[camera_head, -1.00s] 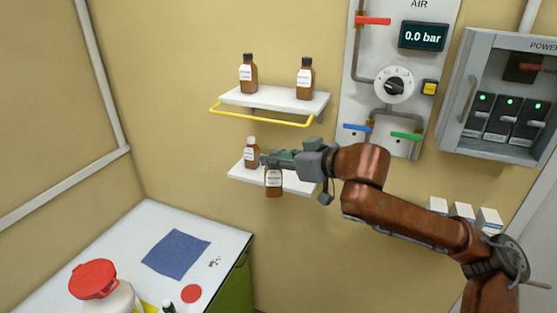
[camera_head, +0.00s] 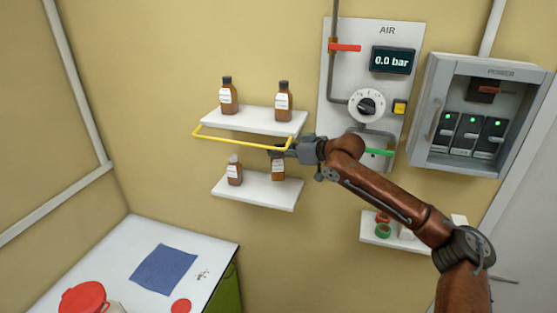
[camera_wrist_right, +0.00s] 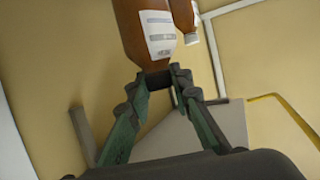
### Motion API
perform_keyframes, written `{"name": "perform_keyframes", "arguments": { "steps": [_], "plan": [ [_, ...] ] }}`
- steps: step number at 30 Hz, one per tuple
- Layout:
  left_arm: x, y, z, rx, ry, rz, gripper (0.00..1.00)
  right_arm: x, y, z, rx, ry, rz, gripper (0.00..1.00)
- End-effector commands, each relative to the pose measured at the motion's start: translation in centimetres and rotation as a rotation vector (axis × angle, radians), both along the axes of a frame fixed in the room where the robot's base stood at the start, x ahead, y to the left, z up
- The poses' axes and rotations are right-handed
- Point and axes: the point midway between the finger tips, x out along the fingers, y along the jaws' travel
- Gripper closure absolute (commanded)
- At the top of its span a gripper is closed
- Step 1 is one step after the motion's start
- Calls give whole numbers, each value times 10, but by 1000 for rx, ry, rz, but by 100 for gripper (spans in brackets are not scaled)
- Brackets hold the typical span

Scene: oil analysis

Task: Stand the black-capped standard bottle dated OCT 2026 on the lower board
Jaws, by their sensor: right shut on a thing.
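My right gripper (camera_head: 279,150) reaches over the lower board (camera_head: 256,196) from the right. It is shut on the dark cap of a brown bottle (camera_head: 278,170) with a white label. The wrist view shows the bottle (camera_wrist_right: 125,20) upright from the fingertips (camera_wrist_right: 159,80), its label too blurred to read. The bottle's base is near the back right of the lower board; I cannot tell whether it touches. A white-capped brown bottle (camera_head: 235,172) stands on the lower board to the left. My left gripper is not in view.
The upper board (camera_head: 254,121) holds two black-capped brown bottles, left (camera_head: 228,97) and right (camera_head: 284,102). A yellow rail (camera_head: 240,140) runs along its front, close to my gripper. The front of the lower board is clear. A small shelf (camera_head: 385,238) is at the right.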

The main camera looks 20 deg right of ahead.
Motion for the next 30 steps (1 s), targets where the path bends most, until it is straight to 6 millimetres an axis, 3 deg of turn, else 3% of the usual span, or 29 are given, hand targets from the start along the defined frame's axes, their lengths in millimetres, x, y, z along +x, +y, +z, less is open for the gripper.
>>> {"name": "perform_keyframes", "arguments": {
  "steps": [12, 26, 27, 30],
  "plan": [
    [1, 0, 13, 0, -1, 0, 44, -1, 0, -48, 0, 1, 1, 100],
    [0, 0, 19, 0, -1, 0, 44, 3, -2, -56, 1, -1, 0, 100],
    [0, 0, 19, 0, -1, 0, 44, 3, -2, -57, 0, 0, 0, 78],
    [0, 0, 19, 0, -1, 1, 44, 3, -2, -57, 0, 0, 0, 71]
  ]
}}
